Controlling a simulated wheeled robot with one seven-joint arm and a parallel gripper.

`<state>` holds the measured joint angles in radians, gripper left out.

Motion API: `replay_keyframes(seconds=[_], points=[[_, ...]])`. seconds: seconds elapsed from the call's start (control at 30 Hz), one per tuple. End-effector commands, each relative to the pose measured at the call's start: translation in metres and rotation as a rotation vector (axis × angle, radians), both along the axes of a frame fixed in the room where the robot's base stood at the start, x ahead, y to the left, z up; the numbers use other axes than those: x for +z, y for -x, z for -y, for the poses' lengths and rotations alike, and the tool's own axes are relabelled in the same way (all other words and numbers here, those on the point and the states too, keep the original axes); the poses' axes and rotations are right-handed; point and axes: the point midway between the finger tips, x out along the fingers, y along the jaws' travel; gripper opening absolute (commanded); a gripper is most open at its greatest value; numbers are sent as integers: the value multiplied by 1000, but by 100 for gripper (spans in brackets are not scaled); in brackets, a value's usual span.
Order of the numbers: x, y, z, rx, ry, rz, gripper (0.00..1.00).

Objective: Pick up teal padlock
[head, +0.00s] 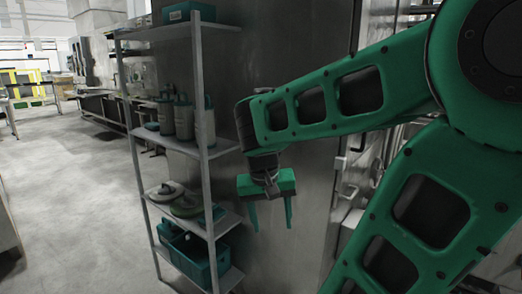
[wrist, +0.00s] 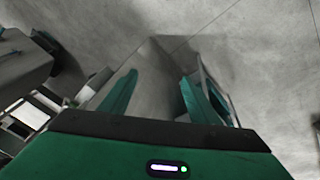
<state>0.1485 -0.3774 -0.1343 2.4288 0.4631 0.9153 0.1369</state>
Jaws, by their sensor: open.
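I cannot make out a teal padlock in either view. My gripper (head: 270,214) hangs fingers down in the head view, to the right of a metal shelf rack, in front of a large grey metal panel. Its two green fingers are apart with nothing between them. In the wrist view my gripper (wrist: 158,95) also shows its two fingers spread and empty, with grey surfaces beyond them.
The shelf rack (head: 203,92) holds a teal box (head: 188,12) on top, grey bottles (head: 183,118) on the middle shelf, round discs (head: 186,206) lower down and a teal crate (head: 205,262) at the bottom. The floor (head: 75,200) to the left is clear.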

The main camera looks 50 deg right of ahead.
Motion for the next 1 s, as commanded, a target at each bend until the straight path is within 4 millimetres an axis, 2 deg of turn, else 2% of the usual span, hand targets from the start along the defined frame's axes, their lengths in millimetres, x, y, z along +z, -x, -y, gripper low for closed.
replay_keyframes(seconds=[0.03, 0.1, 0.2, 0.3, 0.4, 0.5, 0.63, 1.0], points=[[14, -27, 19, -63, 83, 29, 56], [37, -62, 44, -162, 205, 88, 56], [72, -108, 70, -289, 370, 184, 56], [105, -145, 83, -392, 511, 284, 56], [132, -170, 88, -469, 618, 370, 56], [151, -186, 88, -521, 690, 431, 56], [162, -194, 88, -556, 737, 473, 56], [142, -197, 131, -566, 748, 478, 56]])
